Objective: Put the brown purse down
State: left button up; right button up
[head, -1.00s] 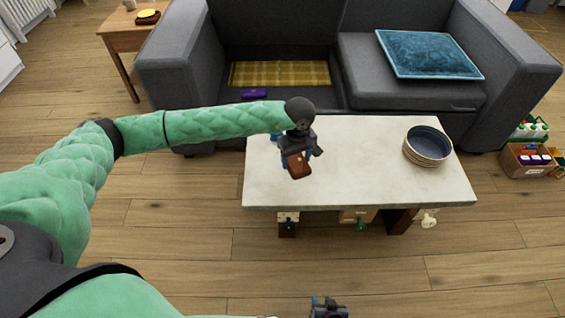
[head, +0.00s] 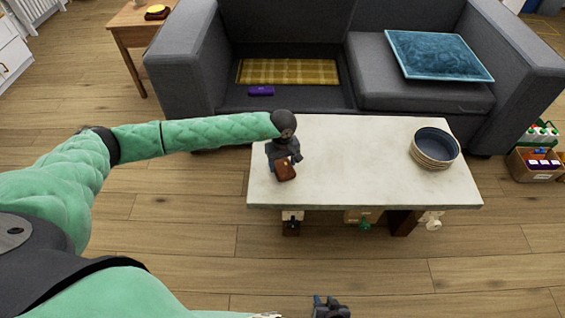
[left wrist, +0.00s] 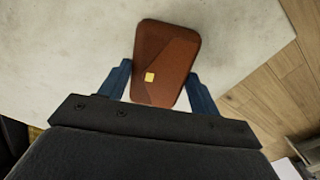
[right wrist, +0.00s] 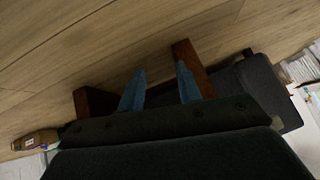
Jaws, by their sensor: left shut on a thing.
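The brown purse (head: 286,170) is a small reddish-brown flat case with a small yellow clasp. It shows large in the left wrist view (left wrist: 165,62), between the blue fingers of my left gripper (left wrist: 163,85). My left gripper (head: 283,160) is shut on it over the left part of the white coffee table (head: 350,160). I cannot tell whether the purse touches the tabletop. My right gripper (head: 330,303) is low at the bottom of the head view. In the right wrist view its two blue fingers (right wrist: 162,85) stand apart with nothing between them.
A stack of bowls (head: 434,148) stands on the table's right end. The table's middle is clear. A grey sofa (head: 190,75) stands behind, with a yellow cloth (head: 290,71), a purple case (head: 261,91) and a blue cushion (head: 438,55). A box (head: 535,164) is on the floor at right.

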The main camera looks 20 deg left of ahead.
dwell(0.3)
pick_arm(q)
jog(key=o, duration=1)
pick_arm(e)
jog(key=shift+w+r, duration=0.5)
jog(key=shift+w, duration=0.3)
jog(key=shift+s, duration=0.1)
